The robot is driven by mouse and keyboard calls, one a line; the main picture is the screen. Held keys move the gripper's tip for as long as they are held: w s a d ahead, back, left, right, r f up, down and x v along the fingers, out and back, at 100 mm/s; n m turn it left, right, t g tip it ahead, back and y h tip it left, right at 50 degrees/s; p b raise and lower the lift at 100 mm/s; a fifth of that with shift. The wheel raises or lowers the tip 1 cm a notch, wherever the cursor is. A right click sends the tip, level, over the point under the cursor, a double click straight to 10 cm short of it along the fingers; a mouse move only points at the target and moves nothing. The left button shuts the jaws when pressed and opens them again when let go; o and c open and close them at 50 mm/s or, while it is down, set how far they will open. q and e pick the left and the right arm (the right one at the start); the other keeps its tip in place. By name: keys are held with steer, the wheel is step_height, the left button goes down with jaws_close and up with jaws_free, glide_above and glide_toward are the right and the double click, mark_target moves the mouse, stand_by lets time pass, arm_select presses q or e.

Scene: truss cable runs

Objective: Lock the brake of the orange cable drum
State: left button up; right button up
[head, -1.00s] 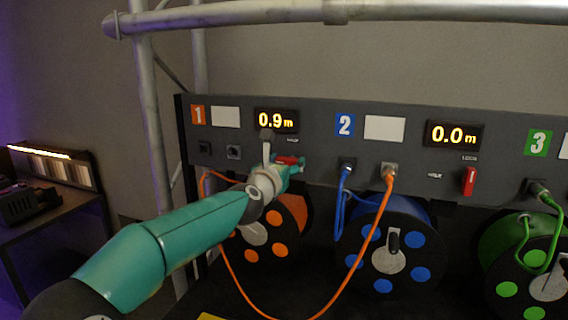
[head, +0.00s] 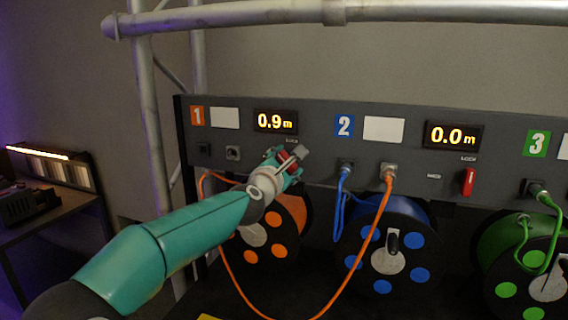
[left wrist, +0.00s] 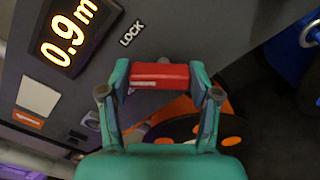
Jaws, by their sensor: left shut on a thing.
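The orange cable drum (head: 297,212) hangs under the panel at number 1, partly hidden behind my left arm. Its red brake lever (head: 284,157) sits on the panel below the LOCK label (head: 292,141). My left gripper (head: 290,158) is shut on this lever and hides part of it in the head view. In the left wrist view, the red lever (left wrist: 160,75) lies between the two fingertips (left wrist: 159,79), with the LOCK label (left wrist: 131,33) beyond it. My right gripper is not in view.
The display (head: 275,121) above drum 1 reads 0.9 m. An orange cable (head: 352,262) loops from drum 1 to a socket near number 2. The blue drum (head: 385,262) and green drum (head: 520,262) hang to the right. Another red lever (head: 469,181) stands upright at number 2.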

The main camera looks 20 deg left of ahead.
arm_select(q)
steer(key=m, duration=0.5)
steer(key=m+p, duration=0.1)
steer(key=m, duration=0.2)
steer(key=shift+d+f+m, duration=0.3)
steer(key=shift+d+f, duration=0.1)
steer(key=shift+f, duration=0.05)
steer(key=o, duration=1.1)
steer(key=shift+o, duration=0.2)
steer(key=shift+r, duration=0.25)
steer(key=shift+s, duration=0.1)
